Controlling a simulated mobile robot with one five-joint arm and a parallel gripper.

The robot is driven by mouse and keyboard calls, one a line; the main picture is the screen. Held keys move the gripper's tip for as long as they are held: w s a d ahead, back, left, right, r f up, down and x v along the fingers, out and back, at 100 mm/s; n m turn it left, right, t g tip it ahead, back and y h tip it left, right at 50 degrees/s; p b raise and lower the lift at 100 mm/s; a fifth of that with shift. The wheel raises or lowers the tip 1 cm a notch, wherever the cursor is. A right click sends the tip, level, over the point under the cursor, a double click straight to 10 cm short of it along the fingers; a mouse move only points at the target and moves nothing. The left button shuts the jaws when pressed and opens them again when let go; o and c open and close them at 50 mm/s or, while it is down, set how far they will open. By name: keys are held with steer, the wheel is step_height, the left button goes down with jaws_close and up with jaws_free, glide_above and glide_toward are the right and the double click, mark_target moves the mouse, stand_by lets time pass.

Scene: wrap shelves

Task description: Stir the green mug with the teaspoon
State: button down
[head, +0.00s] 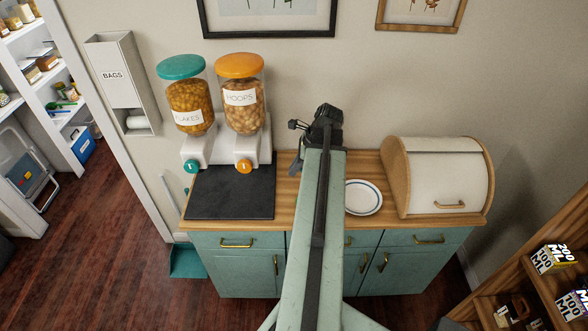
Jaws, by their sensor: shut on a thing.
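My gripper (325,116) is at the far end of my raised arm, over the back of the wooden counter and close to the wall. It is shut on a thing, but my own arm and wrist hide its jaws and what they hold. I cannot make out the teaspoon.
The wooden counter (400,225) holds two cereal dispensers (188,105) (240,105), a dark mat (230,195), a white plate (363,197) and a bread box (452,175). A bag holder (122,75) hangs at left. Shelves (560,235) stand at right.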

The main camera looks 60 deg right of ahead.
steer(key=shift+r, duration=0.1)
step_height(320, 180, up, 5)
steer(key=p, duration=0.5)
